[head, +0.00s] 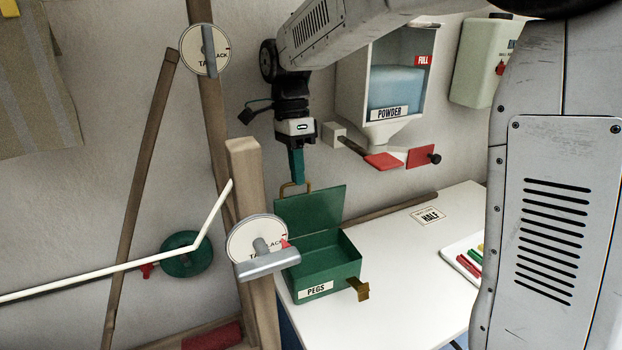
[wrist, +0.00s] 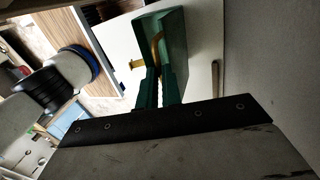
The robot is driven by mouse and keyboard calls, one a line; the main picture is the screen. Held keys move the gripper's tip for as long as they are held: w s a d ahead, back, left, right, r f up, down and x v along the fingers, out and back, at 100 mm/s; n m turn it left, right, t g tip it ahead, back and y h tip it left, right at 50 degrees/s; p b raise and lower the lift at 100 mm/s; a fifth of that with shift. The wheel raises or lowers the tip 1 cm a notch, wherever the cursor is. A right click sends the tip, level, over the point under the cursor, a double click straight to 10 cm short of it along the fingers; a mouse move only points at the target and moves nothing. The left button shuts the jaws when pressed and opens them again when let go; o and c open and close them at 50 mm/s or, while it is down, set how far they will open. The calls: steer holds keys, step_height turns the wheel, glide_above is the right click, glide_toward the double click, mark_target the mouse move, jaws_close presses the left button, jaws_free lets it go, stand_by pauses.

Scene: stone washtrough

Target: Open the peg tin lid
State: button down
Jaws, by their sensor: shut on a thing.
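The green peg tin (head: 337,276), labelled PEGS, stands on the white table's near left part. Its lid (head: 315,212) is up and leans back, and the tin's inside shows. A brass latch (head: 358,289) sticks out at the tin's front. My gripper (head: 297,181) is above the lid's upper edge, shut on the brass loop handle (head: 284,188). In the wrist view the green fingers (wrist: 160,88) close around the brass loop (wrist: 157,48), with the green lid (wrist: 178,32) beyond. The exact grip contact is partly hidden by the fingers.
A wooden post (head: 245,180) and a dial (head: 257,240) stand close to the tin's left. A powder dispenser (head: 395,85) with a red slide (head: 382,161) hangs behind. A tray (head: 462,258) with coloured pegs lies to the right. The table between is mostly clear.

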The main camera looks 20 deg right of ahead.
steer(key=shift+w+f, duration=0.15)
steer(key=shift+w, duration=0.3)
steer(key=c, duration=1.6)
jaws_free()
steer(key=shift+a+f, duration=0.1)
steer(key=shift+o, duration=0.2)
steer(key=s+r, duration=0.2)
steer(key=s, duration=0.6)
steer(key=s+d+r, duration=0.1)
steer(key=s+r, duration=0.2)
steer(key=s, duration=0.5)
